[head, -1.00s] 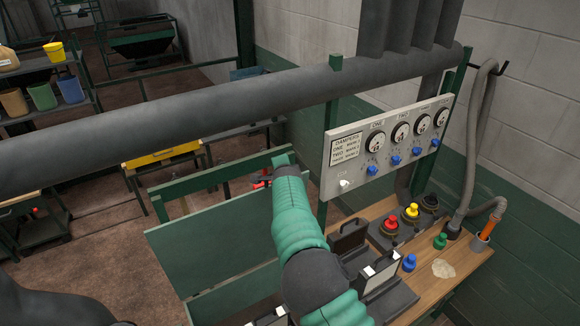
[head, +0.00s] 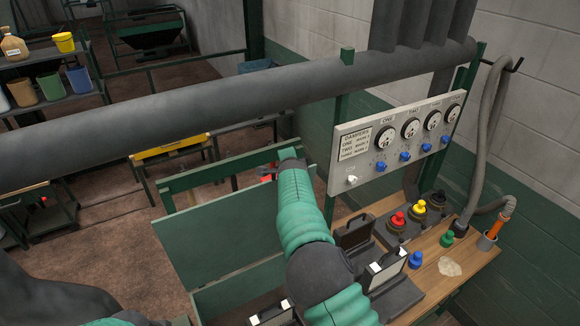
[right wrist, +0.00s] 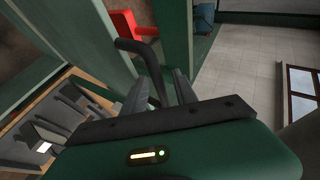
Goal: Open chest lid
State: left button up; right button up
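My right arm, in a teal sleeve, reaches across the middle of the head view. Its gripper (head: 266,173) is at the arm's far end, above the green panelled frame (head: 222,235). In the right wrist view the two dark fingers (right wrist: 160,92) stand apart, so the gripper is open. A dark bent bar (right wrist: 148,62) shows between and beyond the fingers; I cannot tell whether they touch it. A red object (right wrist: 125,27) lies beyond it. I cannot identify a chest or its lid for certain. My left gripper is out of view; only part of that arm shows at lower left.
A thick grey pipe (head: 200,105) crosses above the arm. A gauge panel (head: 395,140) stands at right, over a wooden bench (head: 470,265) with dark cases, coloured knobs and a blue bottle-like piece (head: 415,260). A yellow-fronted table (head: 172,149) stands behind.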

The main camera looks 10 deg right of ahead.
jog(key=b+v, duration=0.7)
jog(key=v, duration=0.9)
jog(key=s+d+f+n+g+b, duration=0.2)
jog(key=s+d+f+b, duration=0.15)
jog(key=f, duration=0.55)
jog(key=s+d+f+n+g+b, duration=0.25)
jog(key=s+f+b, duration=0.2)
jog(key=f, duration=0.55)
jog(key=s+d+f+n+g+b, duration=0.1)
jog(key=s+d+f+n+b, duration=0.15)
jog(key=s+f, duration=0.45)
jog(key=s+f+n+g+y+b, duration=0.1)
jog(key=s+f+n+g+b, duration=0.2)
jog(key=s+f+n+b, duration=0.5)
jog(key=s+f+n, duration=0.1)
jog(key=s+f, duration=1)
jog(key=shift+d+b, duration=0.15)
jog(key=shift+b, duration=0.2)
